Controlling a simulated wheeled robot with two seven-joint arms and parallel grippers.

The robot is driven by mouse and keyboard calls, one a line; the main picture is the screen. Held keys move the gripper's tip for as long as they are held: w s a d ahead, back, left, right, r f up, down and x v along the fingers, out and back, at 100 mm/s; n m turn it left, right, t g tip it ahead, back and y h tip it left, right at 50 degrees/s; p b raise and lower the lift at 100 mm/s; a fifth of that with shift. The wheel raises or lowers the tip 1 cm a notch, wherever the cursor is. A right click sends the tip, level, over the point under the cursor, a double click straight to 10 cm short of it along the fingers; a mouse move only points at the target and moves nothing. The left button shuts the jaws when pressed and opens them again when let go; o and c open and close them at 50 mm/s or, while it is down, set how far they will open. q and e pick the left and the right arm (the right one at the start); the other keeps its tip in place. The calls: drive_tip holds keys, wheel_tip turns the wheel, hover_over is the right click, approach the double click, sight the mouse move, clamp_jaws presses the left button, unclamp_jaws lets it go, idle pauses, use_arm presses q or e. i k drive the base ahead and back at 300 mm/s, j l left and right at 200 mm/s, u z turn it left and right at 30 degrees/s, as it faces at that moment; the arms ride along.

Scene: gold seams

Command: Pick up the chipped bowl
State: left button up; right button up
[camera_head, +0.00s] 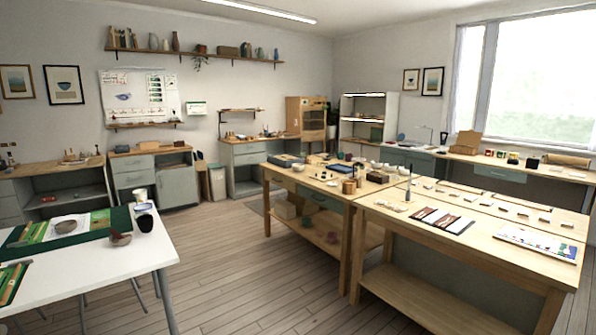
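A small grey-brown bowl (120,240) sits at the right end of the white table, by the corner of the green tray. Its rim looks uneven, with a reddish patch, so it may be the chipped bowl; it is too small to be sure. Small pale bowls (361,170) stand on the wooden table in the middle, too small to show chips. Neither of my grippers is in view.
The white table (105,269) has a bare front part. A black cup (144,222) stands right of the bowl. The green tray (48,248) holds papers. Open wooden floor (235,260) lies between this table and the wooden worktables (440,240) on the right.

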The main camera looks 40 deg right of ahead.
sight(298, 168)
drive_tip(key=i+l+z, duration=0.3)
drive_tip(key=i, duration=0.35)
drive_tip(key=i+l+z, duration=0.3)
drive_tip(key=i, duration=0.35)
drive_tip(key=i+z, duration=0.3)
drive_tip(key=i, duration=2.3)
